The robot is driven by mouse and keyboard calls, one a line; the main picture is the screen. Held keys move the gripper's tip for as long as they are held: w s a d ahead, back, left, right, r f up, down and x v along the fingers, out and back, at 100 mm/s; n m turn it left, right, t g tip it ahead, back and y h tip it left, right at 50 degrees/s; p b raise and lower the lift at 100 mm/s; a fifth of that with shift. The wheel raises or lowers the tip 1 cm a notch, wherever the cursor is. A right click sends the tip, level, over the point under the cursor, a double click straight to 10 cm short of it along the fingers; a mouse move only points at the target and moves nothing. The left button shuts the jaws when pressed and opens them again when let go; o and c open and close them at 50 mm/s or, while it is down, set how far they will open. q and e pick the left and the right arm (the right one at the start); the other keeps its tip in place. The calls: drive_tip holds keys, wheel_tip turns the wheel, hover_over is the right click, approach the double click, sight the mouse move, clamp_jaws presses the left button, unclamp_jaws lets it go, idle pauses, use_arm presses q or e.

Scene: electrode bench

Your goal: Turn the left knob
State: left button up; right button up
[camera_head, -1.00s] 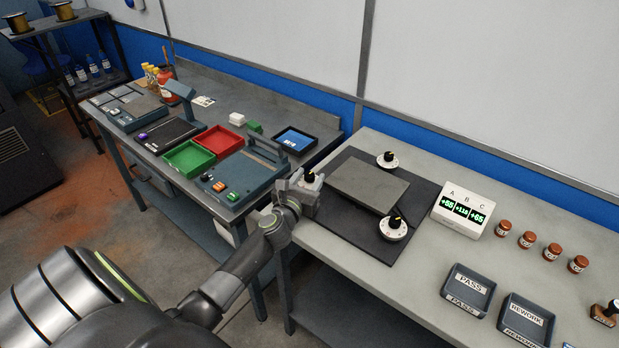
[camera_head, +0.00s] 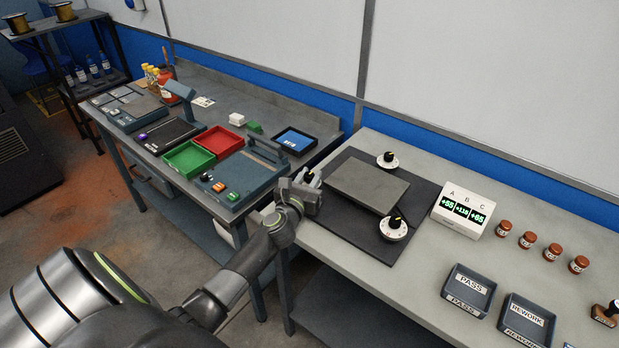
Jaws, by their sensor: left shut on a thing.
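The left knob (camera_head: 309,177), black with a light pointer mark, sits at the left edge of the dark mat (camera_head: 347,222). My left gripper (camera_head: 309,183) is at this knob and shut on it, hiding most of it and its dial. Two more black knobs on white dials stand on the mat: one at the back (camera_head: 387,159) and one at the front right (camera_head: 394,225). A grey plate (camera_head: 368,186) lies between the knobs. A white display (camera_head: 463,209) marked A, B, C shows green readings of about +55, +116 and +65. My right gripper does not show.
Several brown jars (camera_head: 527,240) stand right of the display. A PASS tray (camera_head: 468,290) and a REWORK tray (camera_head: 525,321) lie at the front right. A second bench with green (camera_head: 189,158) and red trays (camera_head: 220,140) stands left, close behind my left gripper.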

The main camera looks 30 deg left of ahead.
use_arm(q)
drive_tip(key=n+g+y+b, duration=0.1)
drive_tip(key=n+y, duration=0.1)
drive_tip(key=n+g+y+b, duration=0.1)
drive_tip(key=y, duration=0.2)
drive_tip(key=shift+f+n, duration=0.15)
drive_tip(key=shift+n, duration=0.25)
drive_tip(key=shift+n+g+y+b, duration=0.65)
drive_tip(key=shift+n+g+y, duration=0.25)
drive_tip(key=shift+y, duration=0.5)
drive_tip(key=o, duration=1)
drive_tip(key=shift+c, duration=0.2)
